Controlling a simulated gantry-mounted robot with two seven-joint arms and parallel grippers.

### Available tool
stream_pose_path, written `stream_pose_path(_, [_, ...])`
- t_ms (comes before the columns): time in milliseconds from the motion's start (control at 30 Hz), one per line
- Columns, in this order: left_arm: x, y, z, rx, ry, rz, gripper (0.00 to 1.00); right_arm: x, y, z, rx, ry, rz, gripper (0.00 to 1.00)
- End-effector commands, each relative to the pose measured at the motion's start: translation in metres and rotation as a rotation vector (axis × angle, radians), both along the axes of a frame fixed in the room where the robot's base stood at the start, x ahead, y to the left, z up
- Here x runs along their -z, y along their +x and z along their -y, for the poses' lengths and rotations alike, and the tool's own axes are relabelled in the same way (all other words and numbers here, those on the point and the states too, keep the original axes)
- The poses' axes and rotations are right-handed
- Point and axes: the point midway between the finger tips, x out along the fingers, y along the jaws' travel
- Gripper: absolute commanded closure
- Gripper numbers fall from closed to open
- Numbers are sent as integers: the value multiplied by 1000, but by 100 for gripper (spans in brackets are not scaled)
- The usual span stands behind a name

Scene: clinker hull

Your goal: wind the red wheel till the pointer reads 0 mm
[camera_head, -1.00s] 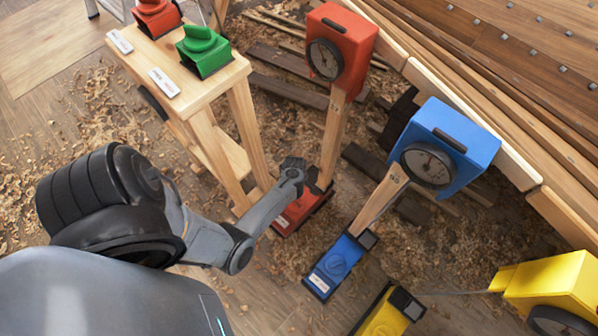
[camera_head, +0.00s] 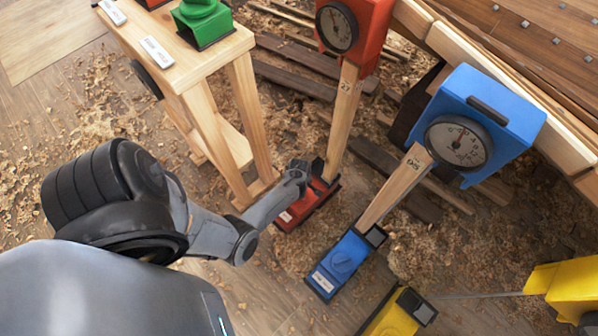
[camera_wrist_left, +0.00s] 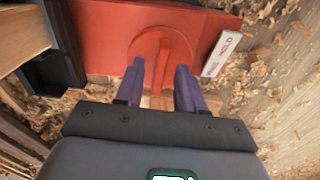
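The red base (camera_head: 308,205) stands on the floor. In the left wrist view, its red wheel (camera_wrist_left: 180,36) is a round disc with a raised grip bar (camera_wrist_left: 161,66) across it. My left gripper (camera_wrist_left: 160,84) is over the wheel with its two fingers apart, one on each side of the bar; a small gap seems to show on both sides. In the head view, my left gripper (camera_head: 316,172) hides the wheel. The red dial box (camera_head: 368,28) is on a wooden post above the base; its dial (camera_head: 337,27) is too small to read. My right gripper is not visible.
A blue dial box (camera_head: 497,112) with a blue base (camera_head: 341,264) stands to the right, with a yellow base (camera_head: 395,318) and yellow box (camera_head: 573,285) beyond. A wooden stand (camera_head: 215,62) holding a green block (camera_head: 200,22) is at the left. Shavings cover the floor.

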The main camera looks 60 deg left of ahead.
Motion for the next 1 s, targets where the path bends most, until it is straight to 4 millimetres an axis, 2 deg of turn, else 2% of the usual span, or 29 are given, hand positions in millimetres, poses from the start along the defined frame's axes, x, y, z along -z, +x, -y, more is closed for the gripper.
stream_pose_path(267, [0,0,0,0,0,0,62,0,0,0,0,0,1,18])
stream_pose_path(500, [0,0,0,1,0,0,98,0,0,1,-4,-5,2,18])
stream_pose_path(533, [0,0,0,1,0,0,100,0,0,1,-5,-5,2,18])
stream_pose_path(1000, [-2,0,0,65,0,0,100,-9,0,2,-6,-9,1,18])
